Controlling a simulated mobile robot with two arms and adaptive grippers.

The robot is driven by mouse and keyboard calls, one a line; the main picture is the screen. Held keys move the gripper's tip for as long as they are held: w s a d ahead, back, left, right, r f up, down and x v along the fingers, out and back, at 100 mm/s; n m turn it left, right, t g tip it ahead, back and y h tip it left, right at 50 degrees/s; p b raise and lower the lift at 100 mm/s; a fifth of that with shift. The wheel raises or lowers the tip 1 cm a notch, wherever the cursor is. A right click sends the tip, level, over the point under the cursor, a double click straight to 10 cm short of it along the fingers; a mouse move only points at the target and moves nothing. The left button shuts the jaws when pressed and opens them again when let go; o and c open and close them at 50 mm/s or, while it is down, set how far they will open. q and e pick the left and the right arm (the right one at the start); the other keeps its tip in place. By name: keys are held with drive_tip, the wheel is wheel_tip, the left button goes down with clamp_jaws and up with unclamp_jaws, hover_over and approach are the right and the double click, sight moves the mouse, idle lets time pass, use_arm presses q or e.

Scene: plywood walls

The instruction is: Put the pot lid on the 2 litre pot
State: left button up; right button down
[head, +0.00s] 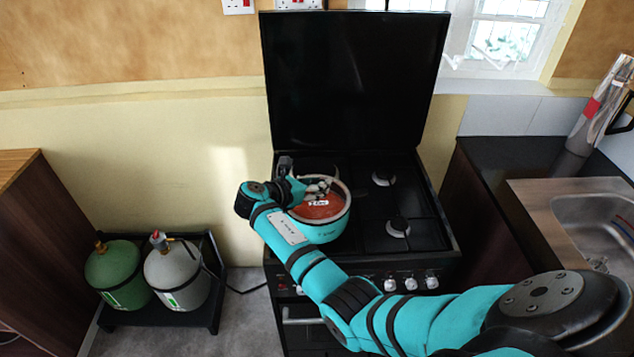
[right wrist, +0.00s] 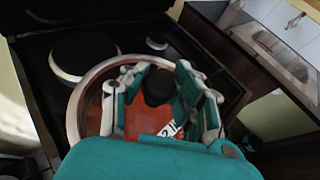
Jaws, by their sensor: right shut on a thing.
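The teal pot (head: 328,233) stands on the left front part of the hob. The round pot lid (head: 322,209), with a pale rim, a reddish-brown middle and a small white label, is over the pot's mouth. I cannot tell whether its rim touches the pot all round. My right gripper (head: 318,187) is above the lid. In the right wrist view the gripper (right wrist: 160,90) is shut on the lid's black knob (right wrist: 157,88), with a finger on each side. The lid's rim (right wrist: 73,110) curves around the fingers there. My left gripper is not in view.
The black stove (head: 425,235) has its dark cover (head: 355,80) raised behind the hob. Burners (head: 397,227) lie right of the pot. A counter with a sink (head: 590,215) is at right. Green (head: 118,272) and grey (head: 178,275) gas cylinders stand on a low rack at left.

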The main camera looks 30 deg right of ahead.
idle(0.3)
drive_tip(key=c, duration=0.9)
unclamp_jaws()
drive_tip(key=shift+c, duration=0.2)
drive_tip(key=shift+f, duration=0.1)
